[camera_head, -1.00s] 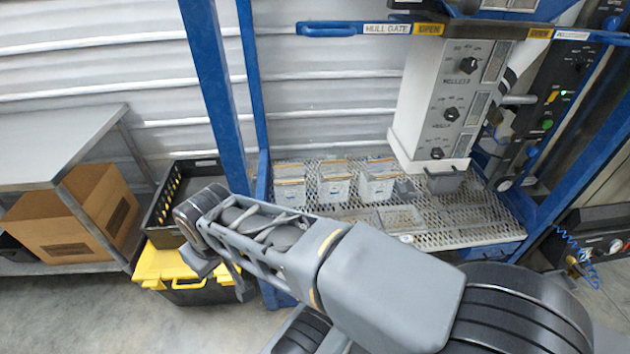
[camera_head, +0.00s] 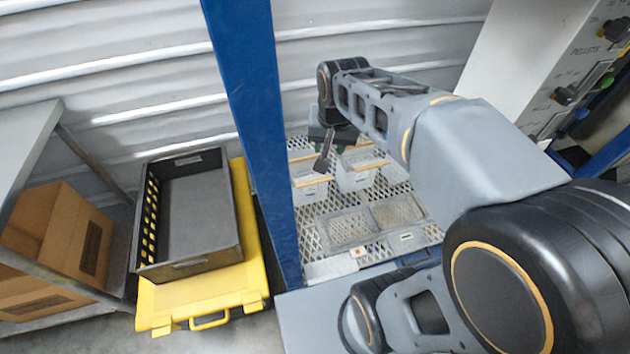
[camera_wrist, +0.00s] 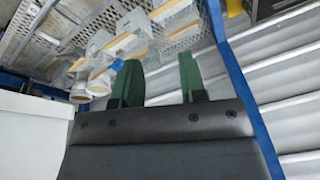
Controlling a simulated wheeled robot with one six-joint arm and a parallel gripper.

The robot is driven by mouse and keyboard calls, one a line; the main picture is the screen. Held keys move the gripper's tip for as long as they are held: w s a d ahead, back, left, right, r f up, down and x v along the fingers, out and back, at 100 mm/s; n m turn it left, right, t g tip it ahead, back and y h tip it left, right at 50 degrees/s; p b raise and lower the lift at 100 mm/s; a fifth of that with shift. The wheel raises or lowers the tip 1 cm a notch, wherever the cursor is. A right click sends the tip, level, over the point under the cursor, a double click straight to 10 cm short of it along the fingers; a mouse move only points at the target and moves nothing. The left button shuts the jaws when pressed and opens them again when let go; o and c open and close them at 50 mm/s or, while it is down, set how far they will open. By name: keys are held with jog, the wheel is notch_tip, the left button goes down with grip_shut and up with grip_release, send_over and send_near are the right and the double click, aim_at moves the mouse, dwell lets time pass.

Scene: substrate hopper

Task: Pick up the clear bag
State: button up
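Several clear or whitish containers with tan strips across their tops stand on a metal mesh shelf; one is the near-left container (camera_head: 311,188), another the middle container (camera_head: 354,178). I cannot tell for sure which of them, if any, is the clear bag.
Two shallow clear trays (camera_head: 348,228) lie at the shelf's front. A blue post (camera_head: 250,110) rises left of the mesh shelf (camera_head: 312,237). A black crate (camera_head: 198,213) sits on a yellow-lidded box (camera_head: 200,293). A cardboard box (camera_head: 62,240) is far left; a white control panel (camera_head: 545,65) is right.

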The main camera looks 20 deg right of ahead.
jog(key=w+f+m+g+b, duration=0.1)
jog(key=w+f+m+b, duration=0.25)
jog(key=w, duration=0.55)
jog(key=m+g+b, duration=0.2)
jog(key=m+b, duration=0.4)
jog(key=m, duration=0.4)
send_over(309, 167)
notch_tip(309, 167, down, 16)
notch_tip(309, 167, down, 8)
jog(key=shift+d+f+b, duration=0.1)
jog(key=shift+b, duration=0.65)
jog(key=shift+w+f+b, duration=0.2)
jog(key=shift+f+b, duration=0.35)
jog(key=shift+f, duration=2.45)
jog(key=shift+c, duration=0.4)
grip_shut()
